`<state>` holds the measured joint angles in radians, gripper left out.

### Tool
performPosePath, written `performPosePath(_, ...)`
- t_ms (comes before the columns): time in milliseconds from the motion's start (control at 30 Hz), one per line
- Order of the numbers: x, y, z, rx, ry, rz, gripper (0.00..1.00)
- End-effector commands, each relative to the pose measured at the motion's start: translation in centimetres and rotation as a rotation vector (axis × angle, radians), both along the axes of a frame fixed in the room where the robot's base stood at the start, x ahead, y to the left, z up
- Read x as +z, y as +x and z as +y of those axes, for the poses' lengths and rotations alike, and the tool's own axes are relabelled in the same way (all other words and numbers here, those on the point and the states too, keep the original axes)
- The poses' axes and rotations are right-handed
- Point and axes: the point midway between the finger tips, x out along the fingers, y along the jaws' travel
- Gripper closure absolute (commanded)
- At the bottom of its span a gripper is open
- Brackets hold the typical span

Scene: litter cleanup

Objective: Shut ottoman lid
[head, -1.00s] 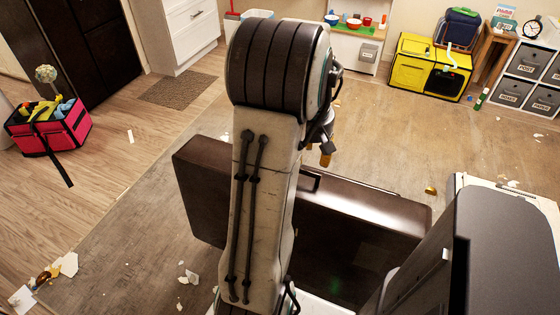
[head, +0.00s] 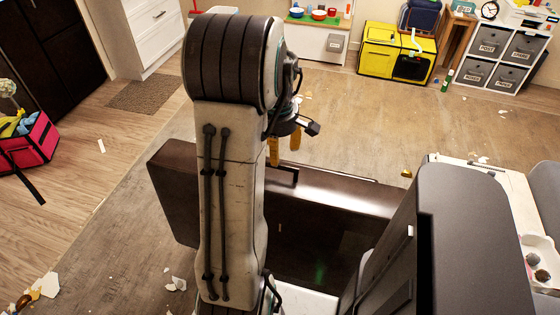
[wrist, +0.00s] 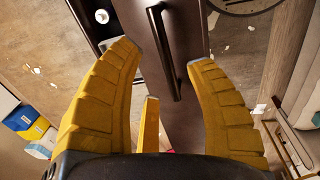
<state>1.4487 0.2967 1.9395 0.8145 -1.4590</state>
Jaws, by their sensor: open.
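The ottoman (head: 335,245) is a large dark brown box in front of me, partly hidden behind my arm. A black bar handle (head: 288,176) sits near its top edge. In the wrist view a dark brown panel (wrist: 187,30) carries the long black handle (wrist: 163,30). How far the lid stands open is hard to tell. My gripper (head: 284,150) has yellow fingers and is above the ottoman's top edge near the handle. In the wrist view its fingers are spread wide, with the handle between or just beyond the tips and no visible grip on it.
A grey-black block (head: 470,240) stands close at the right, by a white surface (head: 515,195). A pink bag (head: 30,145) is on the floor at left. White scraps (head: 176,284) lie near the ottoman. A yellow crate (head: 395,50) and grey-bin shelf (head: 505,55) stand at the back.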

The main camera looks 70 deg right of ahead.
Motion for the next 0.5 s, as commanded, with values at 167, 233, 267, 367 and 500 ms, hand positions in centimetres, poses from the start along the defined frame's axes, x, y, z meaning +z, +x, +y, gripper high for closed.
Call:
performPosePath(167,-2.1,0.0,-0.1,-0.001,0.006,0.001,0.5)
performPosePath(233,-2.9,0.0,-0.2,-0.002,0.005,0.001,0.5)
performPosePath(267,-3.3,0.0,-0.2,-0.002,0.006,0.001,0.5)
performPosePath(367,-4.5,0.0,-0.3,-0.002,0.003,0.0,0.5)
performPosePath(500,-5.5,0.0,-0.5,-0.003,0.001,0.0,0.5)
